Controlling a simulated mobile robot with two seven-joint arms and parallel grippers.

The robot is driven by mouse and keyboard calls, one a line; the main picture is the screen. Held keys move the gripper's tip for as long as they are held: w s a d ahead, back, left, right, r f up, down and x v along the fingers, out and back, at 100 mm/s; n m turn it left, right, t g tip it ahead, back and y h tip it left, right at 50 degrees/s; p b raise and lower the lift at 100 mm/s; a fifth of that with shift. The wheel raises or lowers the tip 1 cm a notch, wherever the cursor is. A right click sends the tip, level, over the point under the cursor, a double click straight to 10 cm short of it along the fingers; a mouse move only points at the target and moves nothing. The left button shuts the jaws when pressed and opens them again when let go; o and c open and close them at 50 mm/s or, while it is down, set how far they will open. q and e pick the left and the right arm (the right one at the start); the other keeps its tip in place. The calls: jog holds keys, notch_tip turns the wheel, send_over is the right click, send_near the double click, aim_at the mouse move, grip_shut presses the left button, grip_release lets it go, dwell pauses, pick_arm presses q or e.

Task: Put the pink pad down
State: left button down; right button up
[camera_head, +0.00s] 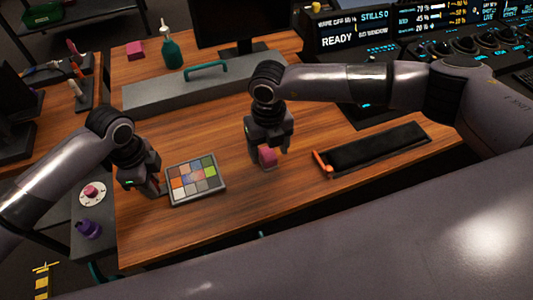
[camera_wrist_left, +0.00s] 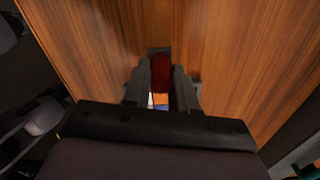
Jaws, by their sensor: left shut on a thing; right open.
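A pink block (camera_head: 267,157), which looks like the pink pad, is low at the fingers of my right gripper (camera_head: 268,150), near the table's middle. That gripper is open around or beside it; whether the pad touches the tabletop I cannot tell. My left gripper (camera_head: 153,187) is low at the left edge of the colour chart (camera_head: 197,183). In the left wrist view its fingers (camera_wrist_left: 160,85) are shut on a dark red thing (camera_wrist_left: 160,72), mostly hidden. A few coloured patches (camera_wrist_left: 158,101) show between the fingers.
A black mat (camera_head: 375,148) with an orange handle (camera_head: 322,163) lies right of the right gripper. A grey box (camera_head: 180,88) with a teal handle, a green bottle (camera_head: 171,50) and another pink block (camera_head: 135,50) stand behind. Bare wood (camera_head: 220,222) lies in front.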

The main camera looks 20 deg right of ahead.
aim_at(270, 153)
notch_tip(270, 153, up, 9)
jog(key=shift+r, duration=0.2)
jog(key=shift+w, duration=0.1)
jog(key=o, duration=0.3)
jog(key=f+m, duration=0.2)
jog(key=m, duration=0.4)
jog(key=f+m, duration=0.3)
jog(key=m, duration=0.3)
jog(key=w+f+m, duration=0.1)
jog(key=f+m, duration=0.1)
jog(key=m, duration=0.4)
jog(key=shift+f, duration=0.3)
jog(key=f, duration=0.4)
jog(key=shift+s+d+f, duration=0.1)
jog(key=shift+s+d, duration=0.2)
jog(key=shift+s, duration=0.05)
jog(key=shift+f, duration=0.45)
